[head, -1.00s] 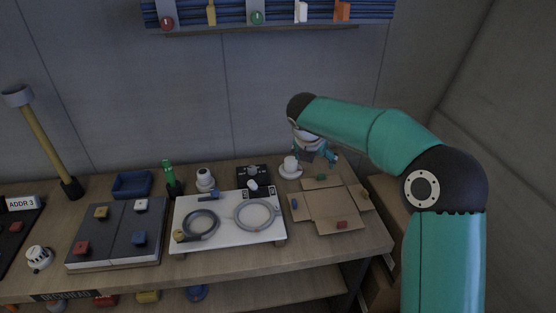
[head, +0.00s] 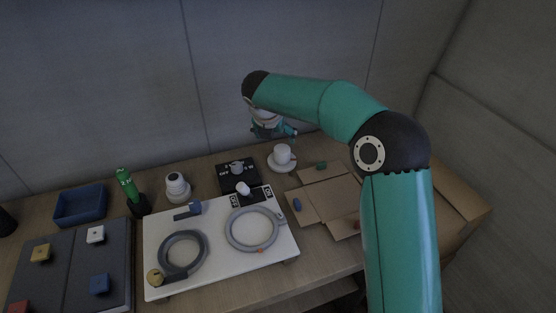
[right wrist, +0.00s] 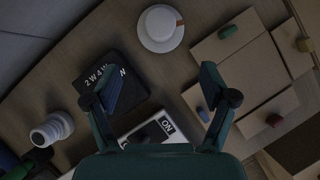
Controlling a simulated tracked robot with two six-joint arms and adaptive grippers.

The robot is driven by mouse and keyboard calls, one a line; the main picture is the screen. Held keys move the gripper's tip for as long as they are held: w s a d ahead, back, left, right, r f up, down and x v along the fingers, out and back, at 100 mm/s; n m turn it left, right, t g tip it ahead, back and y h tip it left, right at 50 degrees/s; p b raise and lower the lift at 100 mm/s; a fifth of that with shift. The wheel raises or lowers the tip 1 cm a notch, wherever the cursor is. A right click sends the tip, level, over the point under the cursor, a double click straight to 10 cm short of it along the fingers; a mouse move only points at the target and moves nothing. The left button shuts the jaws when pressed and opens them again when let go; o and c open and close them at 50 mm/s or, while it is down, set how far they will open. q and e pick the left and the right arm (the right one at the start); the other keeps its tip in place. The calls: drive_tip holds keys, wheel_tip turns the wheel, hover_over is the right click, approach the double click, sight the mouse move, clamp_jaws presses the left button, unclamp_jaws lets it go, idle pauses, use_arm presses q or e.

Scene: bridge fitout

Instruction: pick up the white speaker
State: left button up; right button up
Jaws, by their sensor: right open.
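The white speaker (head: 177,187) is a small rounded white body with a dark band, standing upright on the table behind the white board. It also shows at the left of the right wrist view (right wrist: 52,130). My right gripper (head: 276,133) is open and empty, in the air near the back wall, to the right of the speaker in the head view. In the right wrist view its fingers (right wrist: 163,78) are spread above the table, with the speaker outside them to the left. My left gripper is not in view.
A black box (head: 226,179) stands just right of the speaker, and a green bottle-like item (head: 127,187) to its left. A white cup (head: 282,154) on a saucer and an open cardboard box (head: 330,198) are further right. The white board (head: 217,247) carries two grey rings.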

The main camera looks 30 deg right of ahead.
sight(282, 150)
drive_tip(key=x, duration=1)
drive_tip(key=shift+p, duration=0.3)
drive_tip(key=p+x, duration=0.1)
drive_tip(key=x, duration=0.3)
drive_tip(key=shift+w+d, duration=0.2)
drive_tip(key=shift+d, duration=0.1)
drive_tip(key=shift+w+d+f, duration=0.15)
drive_tip(key=shift+w+f, duration=0.05)
drive_tip(key=shift+f, duration=0.3)
drive_tip(key=c, duration=1.5)
